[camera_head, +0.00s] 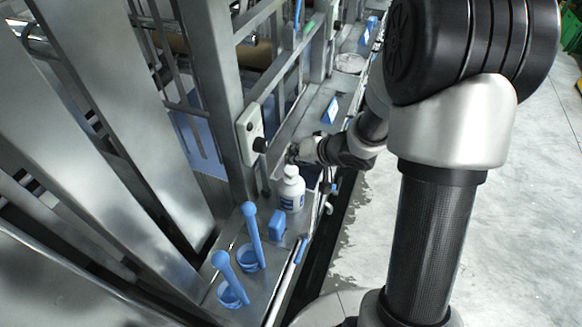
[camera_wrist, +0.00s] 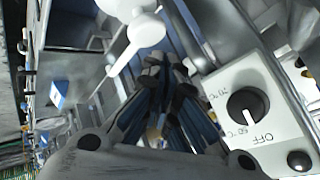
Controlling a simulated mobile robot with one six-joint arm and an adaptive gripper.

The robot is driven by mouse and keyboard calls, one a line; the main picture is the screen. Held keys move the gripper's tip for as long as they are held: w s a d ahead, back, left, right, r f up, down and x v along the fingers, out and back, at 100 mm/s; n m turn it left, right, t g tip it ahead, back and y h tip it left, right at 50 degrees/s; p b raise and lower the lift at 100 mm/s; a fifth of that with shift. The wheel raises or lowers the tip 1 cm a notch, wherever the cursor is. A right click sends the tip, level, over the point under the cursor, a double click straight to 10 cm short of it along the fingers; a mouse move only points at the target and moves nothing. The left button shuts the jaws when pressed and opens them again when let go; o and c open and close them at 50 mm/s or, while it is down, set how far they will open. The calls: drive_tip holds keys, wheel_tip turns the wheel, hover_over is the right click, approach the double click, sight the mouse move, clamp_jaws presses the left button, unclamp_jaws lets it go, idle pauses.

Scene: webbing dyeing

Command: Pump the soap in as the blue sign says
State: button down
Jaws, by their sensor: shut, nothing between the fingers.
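A white pump bottle (camera_head: 291,192) with a blue label stands upright on the metal ledge in the head view. Its white pump head (camera_wrist: 145,28) shows large at the top of the wrist view. My gripper (camera_head: 294,155) is just above the bottle's top; in the wrist view my gripper's fingertips (camera_wrist: 168,65) are together and empty, close to the pump head. I cannot tell whether they touch it. A blue sign (camera_head: 277,225) stands beside the bottle on the near side. Another blue sign (camera_head: 330,110) stands farther along the ledge. Their writing is too small to read.
Two blue ladles (camera_head: 252,237) (camera_head: 227,280) stand in small blue cups on the near ledge. A control box (camera_head: 246,135) with a black knob (camera_wrist: 248,105) is on the frame beside my gripper. Steel posts crowd the left; the floor at right is clear.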

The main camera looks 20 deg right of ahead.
drive_tip(key=shift+r+p, duration=2.25)
drive_tip(key=shift+p, duration=0.2)
wheel_tip(320, 180, up, 4)
drive_tip(key=p, duration=0.5)
drive_tip(key=shift+f+p, duration=0.1)
drive_tip(key=shift+p, duration=0.3)
drive_tip(key=shift+f, duration=0.1)
drive_tip(key=b, duration=0.8)
hover_over(294, 168)
wheel_tip(294, 168, down, 7)
drive_tip(key=shift+f, duration=0.1)
drive_tip(key=shift+f+b, duration=0.35)
drive_tip(key=shift+f, duration=0.4)
drive_tip(key=shift+f, duration=0.4)
